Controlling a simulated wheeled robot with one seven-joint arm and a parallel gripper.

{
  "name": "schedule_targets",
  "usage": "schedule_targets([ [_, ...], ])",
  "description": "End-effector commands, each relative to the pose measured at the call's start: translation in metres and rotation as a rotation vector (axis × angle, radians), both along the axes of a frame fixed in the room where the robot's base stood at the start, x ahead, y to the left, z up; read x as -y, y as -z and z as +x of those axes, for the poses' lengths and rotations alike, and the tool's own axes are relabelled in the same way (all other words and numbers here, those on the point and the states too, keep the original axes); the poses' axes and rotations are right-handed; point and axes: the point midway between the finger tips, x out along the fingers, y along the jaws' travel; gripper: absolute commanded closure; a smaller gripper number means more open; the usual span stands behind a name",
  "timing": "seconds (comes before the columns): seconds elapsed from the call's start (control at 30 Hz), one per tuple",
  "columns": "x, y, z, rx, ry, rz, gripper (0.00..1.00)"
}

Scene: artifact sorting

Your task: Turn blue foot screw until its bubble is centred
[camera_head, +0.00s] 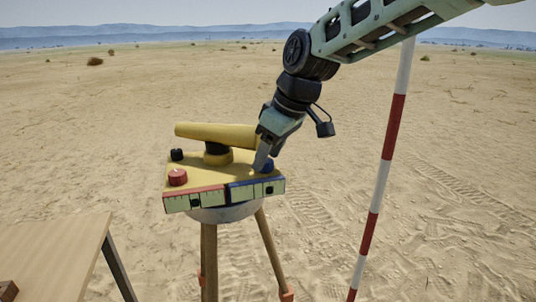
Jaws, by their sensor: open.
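A yellow levelling instrument (202,162) with a telescope tube (215,134) stands on a tripod (208,255). The blue foot screw (268,166) is at the right of its plate, partly hidden by my gripper (264,160). My gripper points down with its fingertips at the blue screw; I cannot tell whether they touch it. It is open. A blue-framed bubble vial (256,190) is on the plate's front right edge, with a dark mark right of its middle. A red-framed vial (194,199) is at the front left, below a red foot screw (177,177).
A black foot screw (176,154) is at the plate's back left. A red and white pole (385,165) stands close to the right of my arm. A wooden table (60,250) is at the lower left. Open sand surrounds these.

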Motion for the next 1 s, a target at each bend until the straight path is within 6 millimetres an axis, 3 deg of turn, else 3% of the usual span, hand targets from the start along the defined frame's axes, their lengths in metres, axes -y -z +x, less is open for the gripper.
schedule_targets([
  [0.4, -0.0033, 0.0091, 0.0018, 0.001, 0.0, 0.0, 0.46],
  [0.57, -0.0032, 0.0089, 0.0019, 0.001, 0.0, 0.0, 0.88],
  [0.6, -0.0032, 0.0089, 0.0019, 0.001, 0.0, 0.0, 0.91],
  [1.0, -0.0035, 0.0077, 0.0009, 0.001, 0.074, -0.001, 0.91],
])
